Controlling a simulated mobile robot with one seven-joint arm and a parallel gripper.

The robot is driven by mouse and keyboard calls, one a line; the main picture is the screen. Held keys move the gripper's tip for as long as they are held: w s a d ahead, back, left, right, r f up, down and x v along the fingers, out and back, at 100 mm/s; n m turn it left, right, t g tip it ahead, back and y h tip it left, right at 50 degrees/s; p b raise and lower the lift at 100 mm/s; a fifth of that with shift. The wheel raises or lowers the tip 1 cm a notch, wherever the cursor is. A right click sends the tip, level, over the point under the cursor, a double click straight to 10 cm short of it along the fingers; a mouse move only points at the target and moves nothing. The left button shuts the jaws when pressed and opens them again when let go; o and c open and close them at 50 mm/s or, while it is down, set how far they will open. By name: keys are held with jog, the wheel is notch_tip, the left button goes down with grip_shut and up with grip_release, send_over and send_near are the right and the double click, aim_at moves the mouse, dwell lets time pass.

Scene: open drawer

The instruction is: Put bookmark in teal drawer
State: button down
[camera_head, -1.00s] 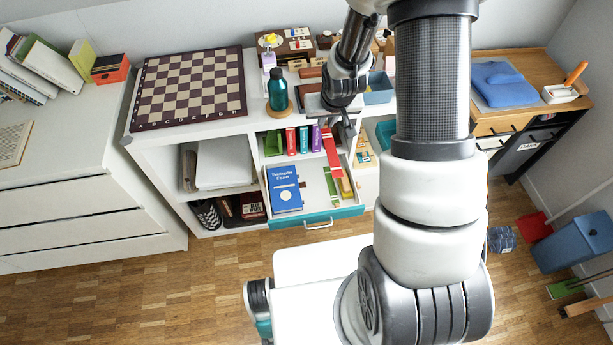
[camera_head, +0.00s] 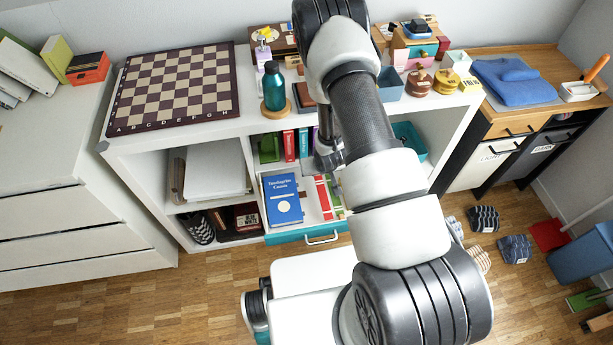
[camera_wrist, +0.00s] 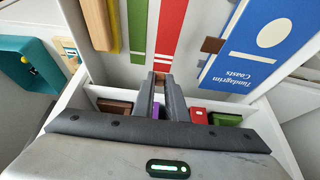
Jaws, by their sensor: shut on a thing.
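The teal drawer (camera_head: 283,238) is pulled out of the white shelf unit. Its front is teal and its inside is white. My gripper (camera_head: 328,163) is low over the back part of the drawer. In the wrist view its fingers (camera_wrist: 160,84) are shut on the near end of a red bookmark (camera_wrist: 171,28) with a white band. The bookmark stretches along the drawer and also shows in the head view (camera_head: 323,196). I cannot tell whether it touches the drawer floor. A green strip (camera_wrist: 137,28) lies beside it. A blue book (camera_head: 283,199) lies in the drawer to its left.
Upright books (camera_head: 289,145) stand on the shelf behind the drawer. A teal bottle (camera_head: 273,87) and chessboard (camera_head: 175,88) are on the shelf top. A teal bin (camera_head: 410,140) sits in the neighbouring compartment.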

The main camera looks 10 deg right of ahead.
aim_at(306, 180)
notch_tip(306, 180, down, 2)
jog(key=w+a, duration=0.1)
jog(key=a, duration=0.1)
jog(key=w+a+b, duration=0.1)
jog(key=shift+a+f, duration=0.1)
jog(key=shift+a, duration=0.25)
jog(key=shift+d+f, duration=0.1)
jog(key=shift+f, duration=0.45)
jog(key=shift+f, duration=0.1)
jog(key=c, duration=1.8)
grip_release()
jog(key=shift+b, duration=0.3)
jog(key=shift+o, duration=0.2)
